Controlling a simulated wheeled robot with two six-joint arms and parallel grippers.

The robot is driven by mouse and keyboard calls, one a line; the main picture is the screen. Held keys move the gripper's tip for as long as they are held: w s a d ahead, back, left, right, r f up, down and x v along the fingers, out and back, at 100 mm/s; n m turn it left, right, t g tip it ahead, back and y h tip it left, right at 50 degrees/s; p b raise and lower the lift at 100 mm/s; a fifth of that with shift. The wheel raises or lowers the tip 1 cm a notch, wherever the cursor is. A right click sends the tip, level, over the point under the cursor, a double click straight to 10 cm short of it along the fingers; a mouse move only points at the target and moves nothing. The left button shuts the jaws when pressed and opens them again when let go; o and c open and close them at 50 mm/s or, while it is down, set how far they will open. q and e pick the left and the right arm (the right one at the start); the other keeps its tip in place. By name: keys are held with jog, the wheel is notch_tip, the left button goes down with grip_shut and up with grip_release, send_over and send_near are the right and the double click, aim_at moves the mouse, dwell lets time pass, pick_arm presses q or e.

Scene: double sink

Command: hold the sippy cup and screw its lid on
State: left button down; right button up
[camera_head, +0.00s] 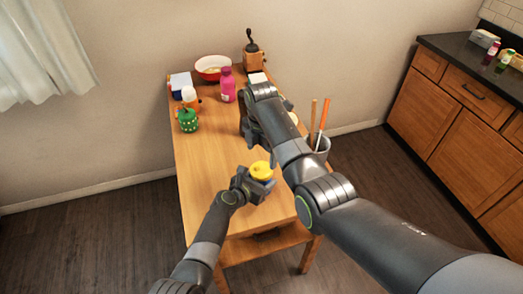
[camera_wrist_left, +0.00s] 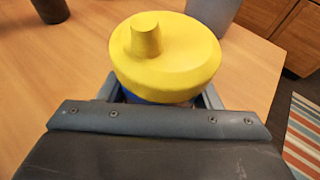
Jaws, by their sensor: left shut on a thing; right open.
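The sippy cup's yellow lid (camera_head: 261,170) with its spout sits on top of the cup near the front of the table. In the left wrist view the lid (camera_wrist_left: 166,60) fills the centre, and a strip of the blue cup body (camera_wrist_left: 160,98) shows below it. I cannot tell how tightly the lid sits. My left gripper (camera_head: 258,186) is shut on the cup body, below the lid. My right gripper (camera_head: 246,132) is open, farther back over the table and apart from the cup; its fingertips are mostly hidden by its own arm.
A grey holder (camera_head: 318,144) with utensils stands at the table's right edge. At the back are a red bowl (camera_head: 212,66), pink bottle (camera_head: 228,86), green container (camera_head: 187,120), orange-and-white container (camera_head: 190,96) and coffee grinder (camera_head: 253,58). The table's left middle (camera_head: 207,165) is clear.

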aim_at(262, 169)
jog(key=shift+f, duration=3.8)
jog(key=c, duration=1)
jog(key=shift+m, duration=1.8)
jog(key=o, duration=1.1)
jog(key=shift+r, duration=2.25)
